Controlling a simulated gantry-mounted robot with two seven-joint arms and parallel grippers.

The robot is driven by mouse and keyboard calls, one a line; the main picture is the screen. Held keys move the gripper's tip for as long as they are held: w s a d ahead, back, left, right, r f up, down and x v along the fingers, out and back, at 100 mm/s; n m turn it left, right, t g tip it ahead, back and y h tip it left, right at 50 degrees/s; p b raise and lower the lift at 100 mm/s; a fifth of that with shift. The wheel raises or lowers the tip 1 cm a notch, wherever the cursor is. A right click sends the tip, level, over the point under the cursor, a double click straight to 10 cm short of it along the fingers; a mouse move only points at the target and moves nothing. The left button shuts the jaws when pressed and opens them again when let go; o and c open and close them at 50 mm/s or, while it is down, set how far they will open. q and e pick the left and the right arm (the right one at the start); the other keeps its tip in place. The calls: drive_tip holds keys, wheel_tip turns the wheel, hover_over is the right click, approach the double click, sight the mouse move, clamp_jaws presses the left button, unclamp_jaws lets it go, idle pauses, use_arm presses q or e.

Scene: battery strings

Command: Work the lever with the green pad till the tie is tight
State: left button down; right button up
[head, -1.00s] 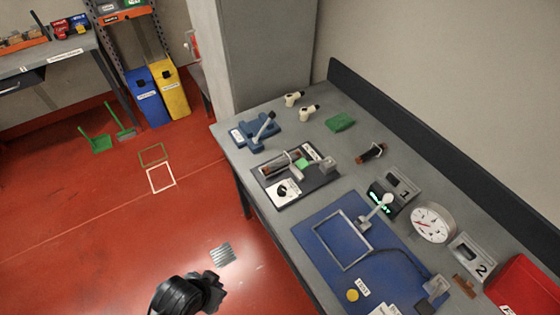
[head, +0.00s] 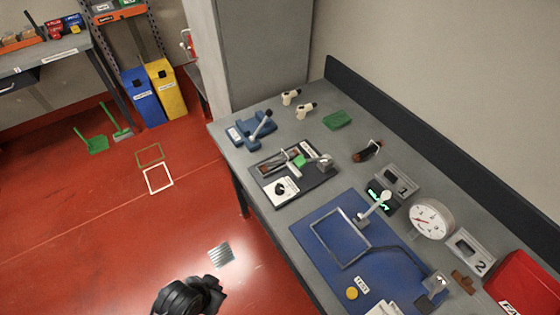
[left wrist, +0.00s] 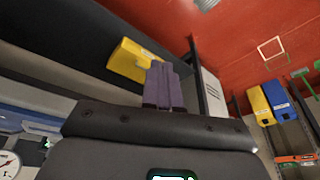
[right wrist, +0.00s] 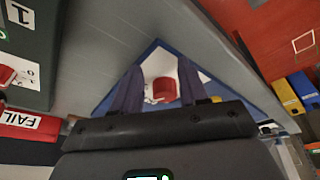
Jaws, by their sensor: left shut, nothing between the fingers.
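The green pad (head: 299,160) is a small patch on a dark fixture board (head: 318,180) at the left part of the bench. A grey bar lies beside it, and a round grey part stands at its right. The tie is too small to make out. My left gripper shows in the left wrist view (left wrist: 165,85) with its fingers together, empty and away from the fixture. My right gripper shows in the right wrist view (right wrist: 157,85) with its fingers apart; a red object (right wrist: 166,84) appears beyond them. Neither gripper is seen at the pad.
A blue clamp-like tool (head: 251,127) stands left of the fixture. A green block (head: 337,119) lies behind. A blue mat (head: 385,268) with a wire frame, a dial gauge (head: 431,220) and a red bin (head: 525,285) are to the right.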

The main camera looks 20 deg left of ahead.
use_arm(q)
wheel_tip(320, 180, down, 8)
drive_tip(key=b, duration=0.1)
drive_tip(key=shift+s+a+r, duration=0.25)
drive_tip(key=shift+s, duration=0.15)
use_arm(e)
drive_tip(key=shift+f, duration=0.2)
idle(0.7)
use_arm(q)
drive_tip(key=shift+r, duration=0.1)
use_arm(e)
drive_tip(key=shift+r, duration=0.1)
idle(0.4)
drive_tip(key=shift+r+p, duration=0.35)
drive_tip(key=shift+p, duration=0.75)
drive_tip(key=shift+w+r+p, duration=0.1)
drive_tip(key=shift+r+p, duration=0.2)
drive_tip(key=shift+p, duration=0.1)
drive_tip(key=shift+r+p, duration=0.35)
drive_tip(key=shift+r, duration=0.15)
use_arm(q)
wheel_tip(320, 180, up, 3)
drive_tip(key=shift+w, duration=0.15)
